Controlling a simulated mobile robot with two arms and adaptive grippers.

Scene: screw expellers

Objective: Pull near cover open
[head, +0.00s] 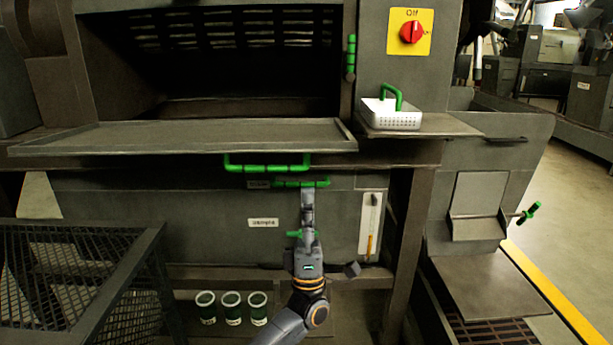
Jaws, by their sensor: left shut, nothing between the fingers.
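A wide grey panel (190,136), which looks like the near cover, lies roughly flat below the dark opening of the machine (235,60). A green bar handle (267,168) hangs at its front edge. A second green handle (318,183) is just below, on the front of the lower box. My left gripper (307,193) points up in front of that lower box, with its fingertips at the second handle in the picture. I cannot tell whether they touch it. The gripper is shut and empty. My right gripper is not in view.
A red switch on a yellow plate (411,31) is at upper right. A white basket (390,120) with a green handle stands on a side shelf. A mesh bin (75,270) is at lower left, near several green-and-white cups (231,307). Floor is free at far right.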

